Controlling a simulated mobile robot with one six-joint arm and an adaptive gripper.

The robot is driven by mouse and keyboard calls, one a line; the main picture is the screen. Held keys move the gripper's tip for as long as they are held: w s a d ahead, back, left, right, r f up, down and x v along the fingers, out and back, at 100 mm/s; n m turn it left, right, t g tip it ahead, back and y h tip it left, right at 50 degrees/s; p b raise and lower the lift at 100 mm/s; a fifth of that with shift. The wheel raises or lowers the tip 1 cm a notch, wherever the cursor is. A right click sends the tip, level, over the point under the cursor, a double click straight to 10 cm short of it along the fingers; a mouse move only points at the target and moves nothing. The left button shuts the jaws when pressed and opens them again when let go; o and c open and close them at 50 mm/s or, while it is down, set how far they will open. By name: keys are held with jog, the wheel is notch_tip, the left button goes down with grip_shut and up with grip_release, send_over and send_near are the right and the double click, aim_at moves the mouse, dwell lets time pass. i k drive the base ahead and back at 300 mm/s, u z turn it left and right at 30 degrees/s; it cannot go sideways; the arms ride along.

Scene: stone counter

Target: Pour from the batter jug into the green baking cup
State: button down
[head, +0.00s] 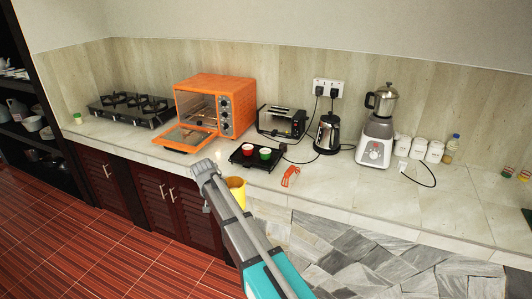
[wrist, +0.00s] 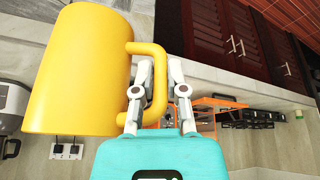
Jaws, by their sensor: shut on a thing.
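The yellow batter jug (head: 238,186) shows partly behind my arm in the head view, in front of the counter's edge. In the wrist view the jug (wrist: 85,70) fills the left side. My gripper (wrist: 161,70) is shut on its handle (wrist: 157,95). The jug's inside and any batter are hidden. The green baking cup (head: 265,153) stands on a small black tray (head: 245,163) on the counter, right of and beyond the jug. A red cup (head: 248,149) stands just left of it on the same tray.
An orange toaster oven (head: 215,105) with its door (head: 183,138) open stands behind left. A toaster (head: 282,121), a kettle (head: 328,133) and a blender (head: 377,130) stand behind right. An orange-red object (head: 290,176) lies right of the tray. The front counter further right is clear.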

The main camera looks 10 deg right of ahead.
aim_at(265, 153)
jog(key=z, duration=0.45)
jog(key=i, duration=1)
